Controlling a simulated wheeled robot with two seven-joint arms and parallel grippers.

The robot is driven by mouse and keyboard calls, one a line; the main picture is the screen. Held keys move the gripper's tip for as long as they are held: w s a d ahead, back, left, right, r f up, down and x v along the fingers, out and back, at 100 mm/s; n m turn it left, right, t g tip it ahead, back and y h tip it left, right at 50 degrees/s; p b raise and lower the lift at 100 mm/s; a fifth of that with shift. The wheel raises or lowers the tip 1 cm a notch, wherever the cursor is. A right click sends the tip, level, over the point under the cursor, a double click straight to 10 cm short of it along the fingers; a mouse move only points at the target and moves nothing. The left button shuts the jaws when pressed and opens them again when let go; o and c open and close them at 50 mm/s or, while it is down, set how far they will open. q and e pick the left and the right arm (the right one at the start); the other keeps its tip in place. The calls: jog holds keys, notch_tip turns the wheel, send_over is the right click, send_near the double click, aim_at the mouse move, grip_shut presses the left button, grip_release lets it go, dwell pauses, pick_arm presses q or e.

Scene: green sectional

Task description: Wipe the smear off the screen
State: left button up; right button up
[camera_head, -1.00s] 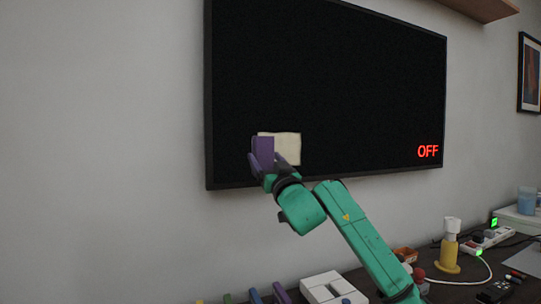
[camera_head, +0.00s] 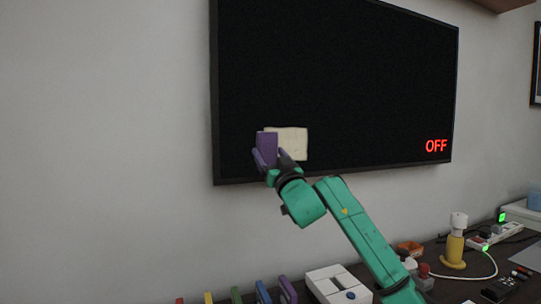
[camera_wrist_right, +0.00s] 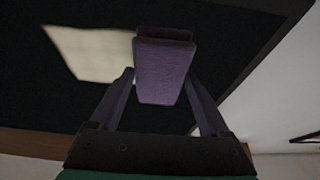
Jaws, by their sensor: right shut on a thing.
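The black screen (camera_head: 350,75) hangs on the wall and shows a red "OFF". A flat cream smear (camera_head: 293,143) lies low on its left part; it also shows in the wrist view (camera_wrist_right: 92,50). My right gripper (camera_head: 270,160) is shut on a purple block (camera_head: 266,146), at the smear's left side in the head view. The block covers part of the smear. In the wrist view the block (camera_wrist_right: 164,70) sits between the two fingers. I cannot tell whether it touches the screen. My left gripper is out of view.
Below, a dark table (camera_head: 440,290) holds several coloured upright pieces, a white box (camera_head: 336,283), a yellow bottle with a white top (camera_head: 455,243) and a power strip (camera_head: 490,238) with a cable. The wall left of the screen is bare.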

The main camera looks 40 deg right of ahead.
jog(key=shift+w+d+p, duration=0.25)
jog(key=shift+w+p, duration=0.15)
jog(key=shift+w, duration=0.25)
